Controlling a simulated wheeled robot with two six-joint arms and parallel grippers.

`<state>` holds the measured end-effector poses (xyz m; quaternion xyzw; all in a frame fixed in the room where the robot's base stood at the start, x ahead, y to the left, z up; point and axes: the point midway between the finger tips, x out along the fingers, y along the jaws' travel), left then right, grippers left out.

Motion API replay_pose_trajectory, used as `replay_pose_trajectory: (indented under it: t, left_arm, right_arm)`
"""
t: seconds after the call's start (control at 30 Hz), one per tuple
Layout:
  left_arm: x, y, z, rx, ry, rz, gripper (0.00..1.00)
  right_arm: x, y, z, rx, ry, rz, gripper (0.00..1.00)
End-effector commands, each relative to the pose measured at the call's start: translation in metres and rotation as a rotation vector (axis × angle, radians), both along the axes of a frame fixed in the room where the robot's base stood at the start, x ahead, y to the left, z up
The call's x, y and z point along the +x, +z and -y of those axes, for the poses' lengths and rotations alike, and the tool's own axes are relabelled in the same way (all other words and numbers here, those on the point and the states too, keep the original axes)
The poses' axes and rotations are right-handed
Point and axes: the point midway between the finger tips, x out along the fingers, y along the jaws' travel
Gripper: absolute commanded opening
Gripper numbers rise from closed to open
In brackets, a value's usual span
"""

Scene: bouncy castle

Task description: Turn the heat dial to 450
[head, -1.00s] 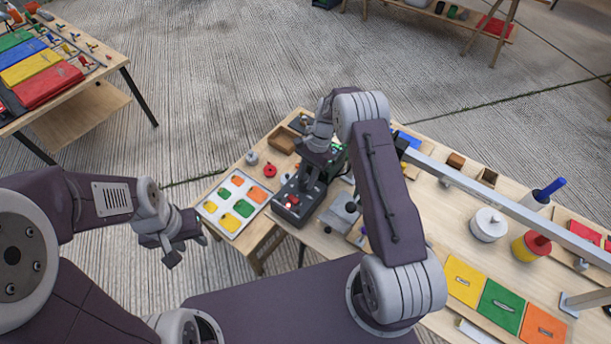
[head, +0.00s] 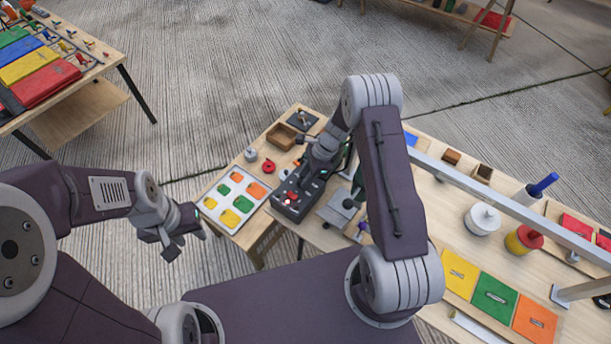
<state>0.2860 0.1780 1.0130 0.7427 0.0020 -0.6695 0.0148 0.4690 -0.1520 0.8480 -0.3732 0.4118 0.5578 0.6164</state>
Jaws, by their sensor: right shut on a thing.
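A dark control box (head: 287,213) with a lit red spot and small knobs on top sits near the left end of the wooden table. My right gripper (head: 302,191) reaches down onto the back part of this box and is shut on a part there, which looks like the heat dial. The jaws and wrist hide the dial, and no scale or number can be read. My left gripper (head: 178,245) hangs open and empty in the air, left of the table and away from the box.
A white tray with colored pads (head: 213,220) lies left of the box. A red knob (head: 268,167) and a wooden bin (head: 281,136) stand behind it. A grey metal plate (head: 334,214) is close on the right. A metal rail (head: 480,190) crosses the table.

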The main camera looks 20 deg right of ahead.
Motion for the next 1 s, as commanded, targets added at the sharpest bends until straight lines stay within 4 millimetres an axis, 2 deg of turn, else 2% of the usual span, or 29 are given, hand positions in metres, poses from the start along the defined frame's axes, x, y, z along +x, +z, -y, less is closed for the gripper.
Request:
replay_pose_trajectory:
  t: [0.53, 0.57, 0.63, 0.9, 1.0]
  left_arm:
    - [0.0000, 0.0003, 0.0000, 0.000, 0.000, 0.000, 0.36]
    - [0.0000, 0.0003, 0.0000, 0.000, 0.000, 0.000, 0.36]
    - [0.0000, 0.0003, 0.0000, 0.000, 0.000, 0.000, 0.36]
    - [0.0001, 0.0003, 0.0000, 0.000, 0.000, 0.000, 0.36]
    - [0.0000, 0.0000, 0.0000, 0.000, 0.000, 0.000, 0.36]
  right_arm:
    - [0.0004, 0.0003, -0.0002, 0.001, -0.025, 0.002, 0.00]
    - [0.0003, 0.0002, -0.0003, 0.001, -0.025, 0.002, 0.32]
    - [0.0002, 0.0002, -0.0002, 0.001, -0.024, 0.001, 0.51]
    - [-0.0002, 0.0001, -0.0002, 0.001, -0.024, 0.000, 0.51]
    - [0.0004, 0.0063, 0.0021, 0.001, -0.025, 0.002, 0.51]
